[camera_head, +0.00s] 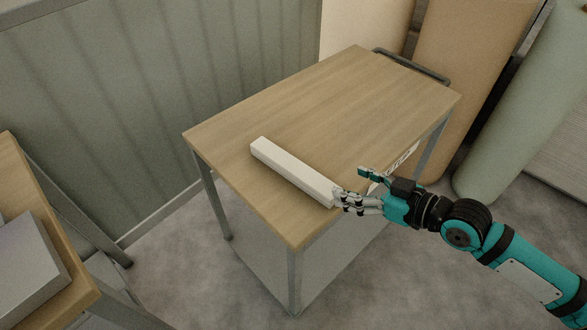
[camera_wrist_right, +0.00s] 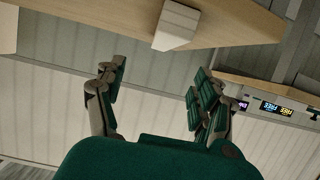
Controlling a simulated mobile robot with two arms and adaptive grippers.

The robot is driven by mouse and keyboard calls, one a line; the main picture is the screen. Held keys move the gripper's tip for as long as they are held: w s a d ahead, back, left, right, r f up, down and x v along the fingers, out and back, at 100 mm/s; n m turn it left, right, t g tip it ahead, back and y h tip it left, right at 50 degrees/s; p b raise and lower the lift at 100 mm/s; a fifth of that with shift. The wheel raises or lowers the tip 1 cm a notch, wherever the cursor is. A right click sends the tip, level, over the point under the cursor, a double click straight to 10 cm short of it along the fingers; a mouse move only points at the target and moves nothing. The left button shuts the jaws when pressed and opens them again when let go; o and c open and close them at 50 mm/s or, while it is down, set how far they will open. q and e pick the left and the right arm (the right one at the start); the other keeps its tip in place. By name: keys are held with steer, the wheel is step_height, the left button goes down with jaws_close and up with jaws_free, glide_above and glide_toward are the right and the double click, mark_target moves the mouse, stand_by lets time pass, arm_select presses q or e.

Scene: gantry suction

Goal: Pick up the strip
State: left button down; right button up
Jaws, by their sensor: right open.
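The strip (camera_head: 292,170) is a long white bar with a square section. It lies flat on the wooden top of a wheeled table (camera_head: 330,95), and its near end reaches the table's front right edge. In the right wrist view the end of the strip (camera_wrist_right: 177,25) shows ahead of the fingers, near the top. My right gripper (camera_head: 352,187) is at that near end, with its fingers apart and nothing between them in the wrist view (camera_wrist_right: 155,82). Whether a finger touches the strip I cannot tell. My left gripper is not in view.
Another wooden table (camera_head: 18,165) with a grey box (camera_head: 28,265) stands at the left. A ribbed wall panel (camera_head: 150,90) runs behind. Large tan (camera_head: 465,75) and green (camera_head: 530,105) rolls stand at the right. The rest of the tabletop is clear.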

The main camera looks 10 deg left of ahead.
steer(key=p, duration=0.1)
glide_toward(293, 165)
steer(key=shift+w+a+f, duration=0.7)
steer(key=shift+w+a, duration=0.15)
steer(key=shift+w, duration=0.2)
steer(key=shift+s+a+p+x, duration=0.15)
steer(key=shift+p+x, duration=0.1)
steer(key=shift+x, duration=1.1)
steer(key=shift+s+a+p+x, duration=0.1)
steer(key=shift+p+x, duration=0.1)
steer(key=shift+x, duration=1.15)
steer(key=shift+r, duration=0.25)
jaws_close()
